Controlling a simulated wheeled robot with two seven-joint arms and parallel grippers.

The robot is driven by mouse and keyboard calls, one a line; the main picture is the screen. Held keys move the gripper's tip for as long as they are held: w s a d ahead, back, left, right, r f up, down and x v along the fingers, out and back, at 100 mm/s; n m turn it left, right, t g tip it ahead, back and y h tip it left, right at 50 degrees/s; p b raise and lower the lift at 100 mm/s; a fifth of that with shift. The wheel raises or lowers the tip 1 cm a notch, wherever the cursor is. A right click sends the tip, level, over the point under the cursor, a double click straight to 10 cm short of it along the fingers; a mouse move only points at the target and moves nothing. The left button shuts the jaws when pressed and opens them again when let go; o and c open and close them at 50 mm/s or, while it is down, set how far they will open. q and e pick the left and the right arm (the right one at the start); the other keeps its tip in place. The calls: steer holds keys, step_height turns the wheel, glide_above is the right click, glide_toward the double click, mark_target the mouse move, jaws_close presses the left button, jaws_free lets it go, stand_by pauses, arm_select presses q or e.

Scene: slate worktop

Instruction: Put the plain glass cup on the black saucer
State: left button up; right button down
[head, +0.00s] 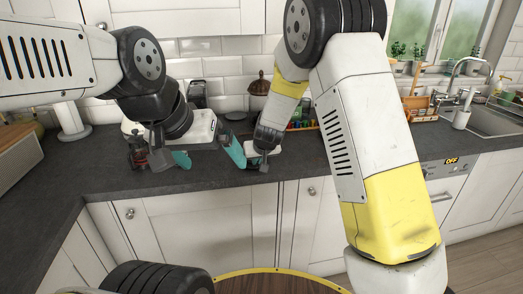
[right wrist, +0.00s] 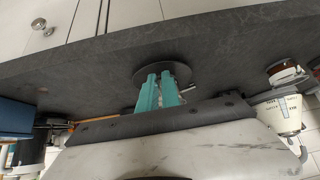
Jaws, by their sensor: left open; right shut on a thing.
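In the right wrist view, the black saucer (right wrist: 143,77) lies on the slate worktop as a dark disc just beyond my right fingertips. My right gripper (right wrist: 160,84) is shut and sits over the saucer's near part in that view. A faint clear edge at its fingertips looks like the plain glass cup (right wrist: 186,88), mostly hidden by the teal fingers. Whether it touches the saucer I cannot tell. In the head view, my right gripper (head: 245,154) is low over the worktop. My left gripper (head: 171,160) is open, to its left, above the worktop.
A dark red jar-like thing (head: 138,154) stands beside my left gripper. In the right wrist view, a white printed container (right wrist: 281,115) stands at the right and a blue thing (right wrist: 16,118) at the left. The worktop (head: 290,160) has free room right of my right gripper.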

stand_by(0.3)
steer(key=c, duration=2)
jaws_free()
steer(key=shift+f, duration=0.15)
steer(key=o, duration=0.4)
steer(key=shift+o, duration=0.2)
steer(key=shift+r, duration=0.3)
steer(key=v, duration=1.2)
steer(key=s+d+r+m, duration=0.1)
steer(key=s+d+r, duration=0.2)
steer(key=s+d, duration=0.3)
steer(key=s+d+r+m, duration=0.1)
steer(key=s+d+r, duration=0.3)
steer(key=s+d, duration=0.3)
steer(key=s+d+r+m+g, duration=0.1)
steer(key=s+d+r, duration=0.3)
steer(key=s+d, duration=0.3)
steer(key=s, duration=0.5)
steer(key=shift+s+d, duration=0.2)
steer(key=shift+s, duration=0.15)
